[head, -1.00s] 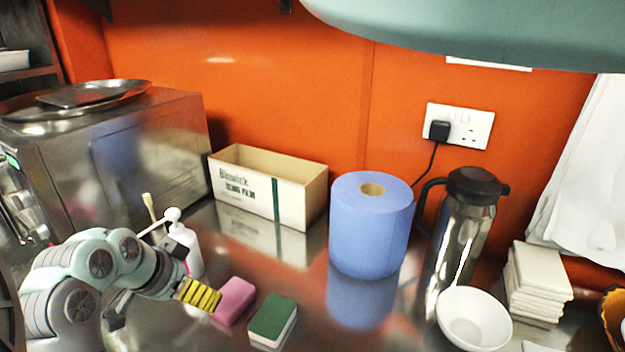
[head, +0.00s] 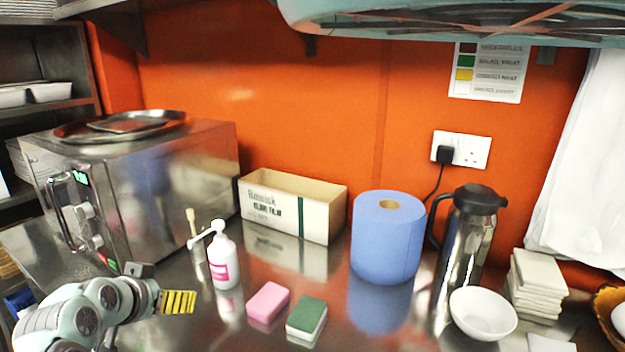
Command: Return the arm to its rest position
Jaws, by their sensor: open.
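My gripper (head: 178,302) is at the lower left of the head view, its yellow-striped fingers pointing right. It is open, and nothing shows between the fingers. It is left of the pink sponge (head: 268,302) and below the white pump bottle (head: 224,262) in the picture, apart from both. A green-topped sponge (head: 307,318) lies right of the pink one. My arm is folded low at the left, and its lower part is cut off by the picture edge.
A steel microwave (head: 185,190) stands behind my arm at left. A cardboard box (head: 318,215), blue paper roll (head: 386,240), steel flask (head: 462,250), white bowl (head: 483,313) and stacked napkins (head: 538,285) stand on the steel counter. A shelf hangs overhead.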

